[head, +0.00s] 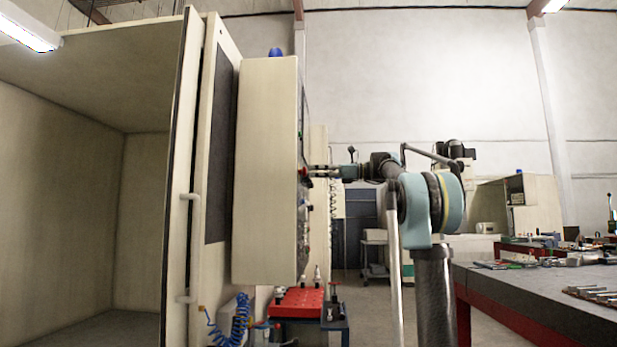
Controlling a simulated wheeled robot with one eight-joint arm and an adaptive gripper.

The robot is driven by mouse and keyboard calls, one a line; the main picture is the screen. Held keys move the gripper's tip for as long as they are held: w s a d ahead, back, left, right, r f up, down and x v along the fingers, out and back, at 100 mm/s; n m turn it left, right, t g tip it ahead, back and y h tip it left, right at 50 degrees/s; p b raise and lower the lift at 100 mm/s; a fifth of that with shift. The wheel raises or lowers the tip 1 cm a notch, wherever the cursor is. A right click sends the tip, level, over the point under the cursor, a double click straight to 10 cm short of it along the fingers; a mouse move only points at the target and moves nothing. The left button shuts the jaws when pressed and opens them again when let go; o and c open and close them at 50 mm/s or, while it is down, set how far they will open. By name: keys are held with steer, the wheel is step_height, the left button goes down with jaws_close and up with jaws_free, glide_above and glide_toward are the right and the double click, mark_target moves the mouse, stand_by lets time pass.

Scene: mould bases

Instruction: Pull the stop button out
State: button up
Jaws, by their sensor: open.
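The control cabinet (265,170) of the cream machine stands left of centre, and its control face on the right side is seen almost edge-on. A small red spot (303,172) on that face appears to be the stop button; its shape is too small to make out. My gripper (314,171) is open, its fingers level and pointing left at the red spot. The fingertips are very close to the button. I cannot tell whether they touch it or are around it.
The machine door with a long handle (188,248) is at the left. A red block (298,301) on a small stand and a coiled blue hose (240,320) are below the cabinet. A workbench (540,290) with tools fills the right. Grey floor lies between.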

mark_target(302, 172)
steer(key=shift+a, duration=1.4)
jaws_close()
